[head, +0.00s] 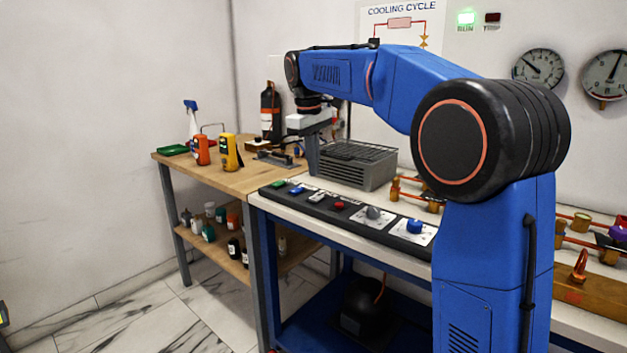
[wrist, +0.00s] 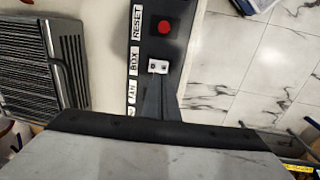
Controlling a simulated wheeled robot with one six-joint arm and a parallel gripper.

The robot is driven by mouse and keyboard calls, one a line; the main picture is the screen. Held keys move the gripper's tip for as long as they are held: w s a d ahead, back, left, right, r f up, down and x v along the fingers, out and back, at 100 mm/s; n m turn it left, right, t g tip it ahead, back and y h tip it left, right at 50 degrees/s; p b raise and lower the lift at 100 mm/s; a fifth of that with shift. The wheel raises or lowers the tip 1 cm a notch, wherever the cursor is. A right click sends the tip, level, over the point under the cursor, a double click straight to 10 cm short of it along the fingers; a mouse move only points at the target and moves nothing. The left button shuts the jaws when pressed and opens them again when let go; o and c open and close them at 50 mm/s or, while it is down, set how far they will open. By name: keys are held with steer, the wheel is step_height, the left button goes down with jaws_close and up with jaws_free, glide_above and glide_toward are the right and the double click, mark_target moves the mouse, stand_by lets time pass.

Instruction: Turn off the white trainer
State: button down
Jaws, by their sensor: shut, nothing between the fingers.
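The trainer is a bench with a white top (head: 380,202) and a dark control strip (head: 262,192) along its front edge. The strip carries a green switch (head: 278,184), a blue switch (head: 297,190), a white switch (head: 317,196), a red button (head: 339,205), a grey knob (head: 374,213) and a blue knob (head: 414,226). In the wrist view, my gripper (wrist: 157,80) is shut and empty, its tips right by the white switch (wrist: 159,66). I cannot tell whether they touch. The red button (wrist: 165,27) sits beyond, beside the RESET label (wrist: 136,22).
A grey slatted box (head: 352,168) stands behind the strip; brass pipe fittings (head: 396,190) lie to its right. The green RUN lamp (head: 466,18) is lit; the red TRIP lamp (head: 492,17) is dark. A wooden table (head: 232,180) with tools adjoins on the left.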

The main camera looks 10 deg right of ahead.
step_height(320, 180, up, 7)
glide_above(319, 195)
steer(key=s+a, duration=0.2)
steer(key=a, duration=0.1)
steer(key=shift+w+d, duration=0.1)
steer(key=shift+d, duration=0.1)
steer(key=shift+w+d+r, duration=0.15)
steer(key=shift+w+d, duration=0.25)
steer(key=shift+d, duration=0.1)
steer(key=f, duration=0.4)
steer(key=d+f, duration=0.1)
steer(key=f, duration=0.4)
steer(key=w+f, duration=0.1)
steer(key=f, duration=0.4)
steer(key=shift+d, duration=0.2)
